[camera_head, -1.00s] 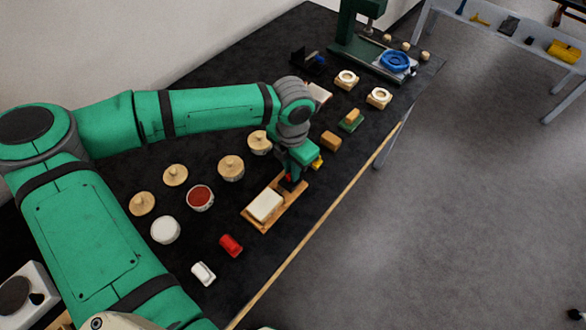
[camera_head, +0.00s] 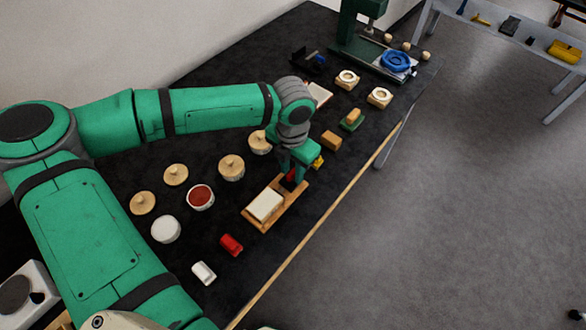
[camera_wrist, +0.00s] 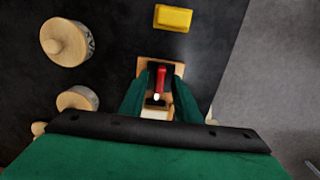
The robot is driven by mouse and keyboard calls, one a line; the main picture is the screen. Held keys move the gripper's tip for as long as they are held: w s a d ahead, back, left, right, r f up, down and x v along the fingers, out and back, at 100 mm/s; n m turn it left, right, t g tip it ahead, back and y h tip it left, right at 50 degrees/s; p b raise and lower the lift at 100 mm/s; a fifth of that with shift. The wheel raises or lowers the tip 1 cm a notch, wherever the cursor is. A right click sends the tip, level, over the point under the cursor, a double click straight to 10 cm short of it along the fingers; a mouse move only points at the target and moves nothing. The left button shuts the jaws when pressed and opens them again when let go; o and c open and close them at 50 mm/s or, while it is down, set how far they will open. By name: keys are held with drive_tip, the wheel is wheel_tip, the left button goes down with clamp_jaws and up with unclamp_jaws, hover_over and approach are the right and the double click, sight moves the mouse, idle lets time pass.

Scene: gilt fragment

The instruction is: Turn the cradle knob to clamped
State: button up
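The cradle (camera_head: 251,217) is a pale wooden tray on the black bench, with a white block (camera_head: 265,205) lying in it. Its red knob (camera_wrist: 161,79) is a narrow handle with a white tip, standing at the cradle's end in the wrist view. My gripper (camera_head: 293,177) is down at that end of the cradle and partly hides the knob in the head view. In the wrist view its two green fingers (camera_wrist: 161,84) are apart, one on each side of the knob, with dark gaps showing between. I cannot tell whether either finger touches it.
A yellow block (camera_wrist: 173,18) lies just beyond the cradle. Round wooden-lidded jars (camera_head: 231,167) stand to the left. A red piece (camera_head: 232,244) and a white piece (camera_head: 204,273) lie nearer. The bench's wooden edge (camera_head: 310,237) runs along the right.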

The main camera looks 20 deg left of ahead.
sight(293, 172)
drive_tip(key=shift+r, duration=0.1)
wheel_tip(293, 172, up, 11)
idle(0.6)
drive_tip(key=shift+f, duration=0.2)
